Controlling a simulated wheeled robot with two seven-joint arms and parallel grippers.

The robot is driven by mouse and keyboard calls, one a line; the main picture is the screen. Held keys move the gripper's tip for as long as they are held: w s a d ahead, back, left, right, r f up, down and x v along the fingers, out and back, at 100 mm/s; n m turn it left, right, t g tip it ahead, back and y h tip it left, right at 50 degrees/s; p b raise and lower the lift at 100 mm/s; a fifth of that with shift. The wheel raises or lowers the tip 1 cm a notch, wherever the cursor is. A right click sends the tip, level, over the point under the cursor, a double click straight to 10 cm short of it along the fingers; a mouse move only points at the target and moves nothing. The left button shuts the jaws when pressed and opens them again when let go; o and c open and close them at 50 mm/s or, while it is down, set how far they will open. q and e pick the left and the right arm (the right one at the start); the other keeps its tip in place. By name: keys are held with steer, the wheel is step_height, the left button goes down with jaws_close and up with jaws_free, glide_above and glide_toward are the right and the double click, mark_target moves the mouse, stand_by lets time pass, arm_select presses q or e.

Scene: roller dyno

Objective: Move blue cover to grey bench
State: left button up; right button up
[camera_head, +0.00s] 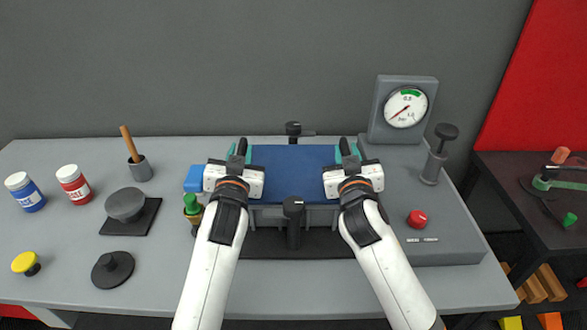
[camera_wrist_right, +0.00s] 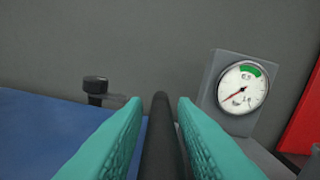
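The blue cover (camera_head: 293,172) lies flat over the machine in the middle of the bench, with a dark upright handle at its left and right ends. It also shows at the left of the right wrist view (camera_wrist_right: 50,130). My left gripper (camera_head: 240,150) has its teal fingers on either side of the left handle; I cannot tell whether they press on it. My right gripper (camera_head: 348,150) has its fingers around the right handle (camera_wrist_right: 162,140), with a narrow gap showing in the wrist view. The grey bench (camera_head: 300,300) runs beneath everything.
A pressure gauge (camera_head: 404,107), a grey lever post (camera_head: 437,155) and a red button (camera_head: 417,219) stand to the right. Black clamp knobs (camera_head: 293,207) stand before and behind the cover. Jars (camera_head: 73,184), a mortar and black discs occupy the left bench. The front left-centre bench is clear.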

arm_select(q)
jaws_close()
arm_select(e)
jaws_close()
steer(key=shift+d, duration=0.1)
stand_by(0.7)
steer(key=shift+r, duration=0.1)
